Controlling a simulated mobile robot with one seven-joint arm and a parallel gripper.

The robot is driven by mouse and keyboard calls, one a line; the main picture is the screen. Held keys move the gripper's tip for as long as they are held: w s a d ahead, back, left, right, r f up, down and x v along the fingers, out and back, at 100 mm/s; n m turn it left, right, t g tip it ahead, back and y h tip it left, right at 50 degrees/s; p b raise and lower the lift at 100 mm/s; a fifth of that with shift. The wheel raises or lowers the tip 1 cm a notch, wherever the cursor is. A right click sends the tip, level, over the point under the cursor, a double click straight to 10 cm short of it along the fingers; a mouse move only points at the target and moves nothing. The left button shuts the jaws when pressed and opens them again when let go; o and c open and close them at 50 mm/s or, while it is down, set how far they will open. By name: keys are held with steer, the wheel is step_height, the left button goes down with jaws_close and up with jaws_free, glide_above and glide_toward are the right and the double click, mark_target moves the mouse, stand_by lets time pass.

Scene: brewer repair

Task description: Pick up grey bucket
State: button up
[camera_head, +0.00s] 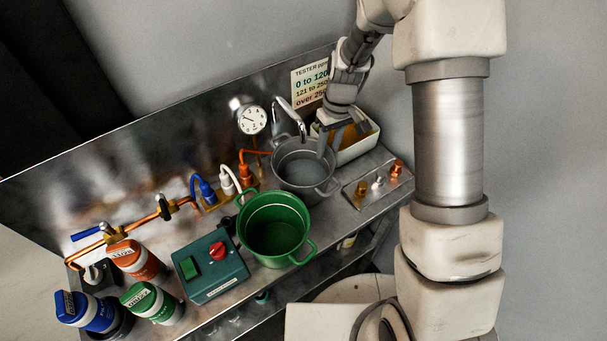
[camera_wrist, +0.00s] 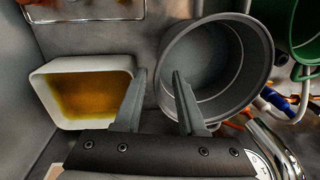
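The grey bucket (camera_head: 300,188) stands upright on the metal bench, under a curved metal tap, with side handles. In the wrist view the grey bucket (camera_wrist: 240,100) fills the right centre and looks empty. My gripper (camera_head: 330,146) is at the bucket's right rim, pointing down. In the wrist view my gripper (camera_wrist: 158,72) is open with nothing between the fingertips that I can make out clearly. One finger overlaps the bucket's near wall and opening, and the other lies outside, towards the white tray. Whether either finger touches the bucket cannot be told.
A white tray (camera_head: 352,152) of amber liquid sits close behind my gripper. A green bucket (camera_head: 272,256) stands close to the grey one. A tap (camera_head: 291,116), a gauge (camera_head: 253,120), a teal switch box (camera_head: 211,271) and several bottles crowd the bench. Small fittings (camera_head: 378,183) lie at right.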

mark_target(324, 167)
steer(key=shift+s+a+f+p, duration=0.15)
steer(key=shift+f+p, duration=0.15)
steer(key=shift+f, duration=1.1)
steer(key=shift+s+a+f+p, duration=0.15)
steer(key=shift+f+p, duration=0.15)
steer(key=shift+f, duration=1.1)
jaws_close()
steer(key=shift+w, duration=0.1)
